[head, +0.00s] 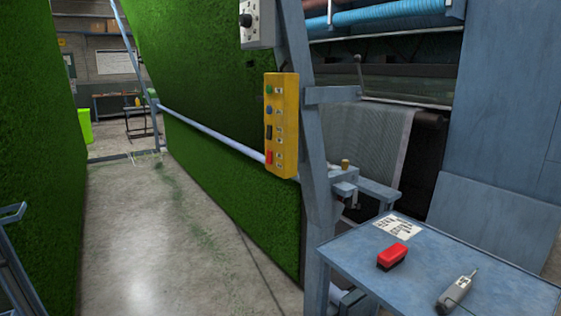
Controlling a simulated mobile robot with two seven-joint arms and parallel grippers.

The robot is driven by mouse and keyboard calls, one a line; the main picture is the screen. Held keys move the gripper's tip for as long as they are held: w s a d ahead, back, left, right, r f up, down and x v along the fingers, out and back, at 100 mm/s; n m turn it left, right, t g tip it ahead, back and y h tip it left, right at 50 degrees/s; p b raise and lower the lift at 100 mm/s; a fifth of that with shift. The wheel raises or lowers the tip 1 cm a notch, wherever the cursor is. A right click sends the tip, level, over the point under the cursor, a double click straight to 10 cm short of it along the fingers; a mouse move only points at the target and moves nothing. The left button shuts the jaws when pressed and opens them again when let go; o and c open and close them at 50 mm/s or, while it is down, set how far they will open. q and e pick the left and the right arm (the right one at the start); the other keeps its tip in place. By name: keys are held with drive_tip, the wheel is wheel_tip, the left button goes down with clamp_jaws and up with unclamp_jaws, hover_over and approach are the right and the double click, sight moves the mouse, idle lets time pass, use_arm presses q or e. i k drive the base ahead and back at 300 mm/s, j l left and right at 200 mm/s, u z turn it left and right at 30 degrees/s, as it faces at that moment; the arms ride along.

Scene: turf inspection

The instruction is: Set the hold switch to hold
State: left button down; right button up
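A yellow control box (282,125) is mounted on the grey-blue upright post in the middle of the view. It has a green button (269,90) at the top, a blue button (269,110) below it, a black rocker or switch (269,132) and a red one (269,157) at the bottom. A grey box (258,24) with a black knob (246,20) is higher on the same post. The labels are too small to read, so I cannot tell which control is the hold switch or its setting. Neither gripper is in view.
A blue table (440,262) at the lower right bears a red block-shaped item (393,256), a grey handheld tool (457,292) and a printed sheet (397,226). A metal rail (212,134) runs along the right-hand turf.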

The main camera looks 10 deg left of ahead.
sight(269, 153)
drive_tip(key=i+j+z, duration=0.4)
drive_tip(key=i+j, duration=0.15)
drive_tip(key=i, duration=0.15)
drive_tip(key=i+j+z, duration=0.35)
drive_tip(key=i+j, duration=0.3)
drive_tip(key=j, duration=0.15)
